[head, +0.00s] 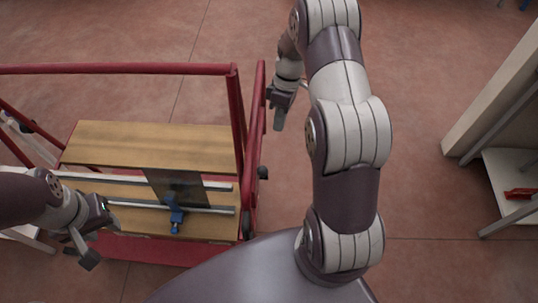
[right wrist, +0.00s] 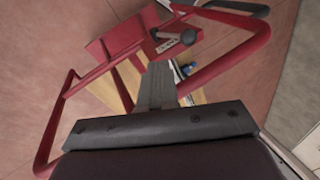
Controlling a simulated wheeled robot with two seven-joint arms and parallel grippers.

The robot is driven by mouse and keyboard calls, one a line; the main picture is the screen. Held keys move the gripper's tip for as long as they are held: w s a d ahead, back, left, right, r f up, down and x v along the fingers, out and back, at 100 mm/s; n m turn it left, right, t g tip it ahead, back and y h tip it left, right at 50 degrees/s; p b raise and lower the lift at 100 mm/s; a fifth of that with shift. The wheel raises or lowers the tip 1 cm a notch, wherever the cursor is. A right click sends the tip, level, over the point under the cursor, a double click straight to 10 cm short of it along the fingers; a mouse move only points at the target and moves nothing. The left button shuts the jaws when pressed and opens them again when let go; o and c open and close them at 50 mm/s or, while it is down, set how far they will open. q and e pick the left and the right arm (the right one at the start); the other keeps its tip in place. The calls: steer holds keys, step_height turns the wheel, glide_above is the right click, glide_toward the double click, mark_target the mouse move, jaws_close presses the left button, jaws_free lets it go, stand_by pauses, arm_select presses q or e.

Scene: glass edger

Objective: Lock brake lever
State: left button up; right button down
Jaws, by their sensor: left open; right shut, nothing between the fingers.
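A red-framed cart (head: 150,69) with wooden shelves stands at the left of the head view. A black knob (head: 262,172), which looks like the brake lever's end, sticks out from the cart's right side; in the right wrist view a black knob (right wrist: 191,37) shows on a short arm beside a metal plate. I cannot tell whether the lever is locked. My right gripper (head: 278,118) is shut and empty, just right of the cart's red end frame, apart from the knob. It also shows in the right wrist view (right wrist: 157,88). My left gripper (head: 100,237) is open and empty over the cart's front left.
A dark glass pane (head: 176,187) lies across the metal rails, with a blue clamp-like part (head: 176,214) at its front. A shelf unit (head: 513,165) with a red item (head: 522,194) stands at the right. Floor between cart and shelf is clear.

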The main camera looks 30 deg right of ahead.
mark_target(267, 170)
steer(key=shift+t+h, duration=0.5)
steer(key=shift+t, duration=0.4)
steer(key=s+a+f, duration=0.1)
steer(key=a+f, duration=0.1)
steer(key=f, duration=0.1)
steer(key=s+a+f, duration=0.2)
steer(key=f, duration=0.1)
steer(key=s+a+f, duration=0.2)
steer(key=f, duration=0.2)
steer(key=shift+s+a, duration=0.25)
steer(key=shift+a, duration=0.15)
steer(key=shift+s+a+r+t+b, duration=0.2)
steer(key=shift+s+t+b, duration=0.1)
steer(key=shift+s, duration=0.15)
arm_select(q)
steer(key=shift+w+f, duration=0.6)
steer(key=shift+f, duration=0.35)
arm_select(e)
steer(key=shift+w+d, duration=0.1)
arm_select(q)
steer(key=shift+d, duration=0.1)
steer(key=shift+w, duration=0.1)
arm_select(e)
steer(key=shift+w, duration=0.1)
